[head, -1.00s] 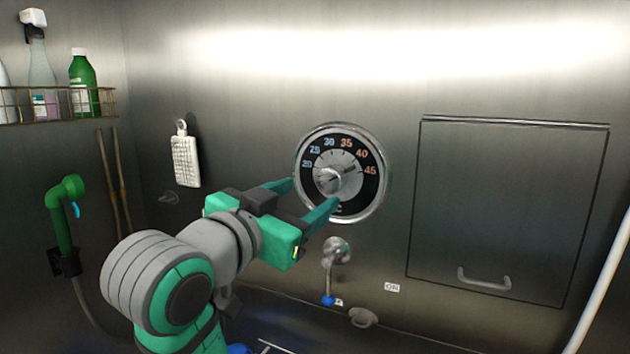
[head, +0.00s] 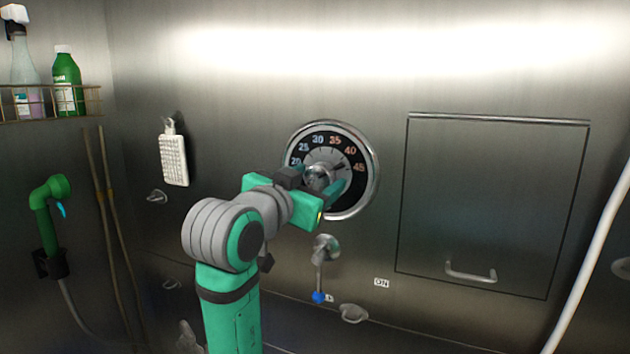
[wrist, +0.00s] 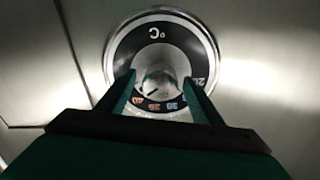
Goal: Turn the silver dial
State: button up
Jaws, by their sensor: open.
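The silver dial (head: 320,158) is on the steel wall, with a black ring of numbers from 20 to 45 and a silver rim. In the wrist view the dial (wrist: 160,68) appears upside down, with the °C mark at the top. My gripper (head: 333,186) is at the front of the dial, covering its lower part. In the wrist view my gripper (wrist: 160,88) is open, with one green finger on each side of the central knob. I cannot tell whether the fingers touch the knob.
Below the dial is a lever valve (head: 325,250) with a blue tip. To the right is a closed hatch (head: 490,200) with a handle. A white brush (head: 173,158) hangs to the left, and a green shower head (head: 48,195) is farther left.

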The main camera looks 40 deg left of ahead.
jog(key=shift+c, duration=0.3)
jog(key=c, duration=1)
jog(key=shift+n, duration=0.4)
jog(key=n, duration=0.3)
jog(key=shift+d+n, duration=0.1)
jog(key=shift+n, duration=2.2)
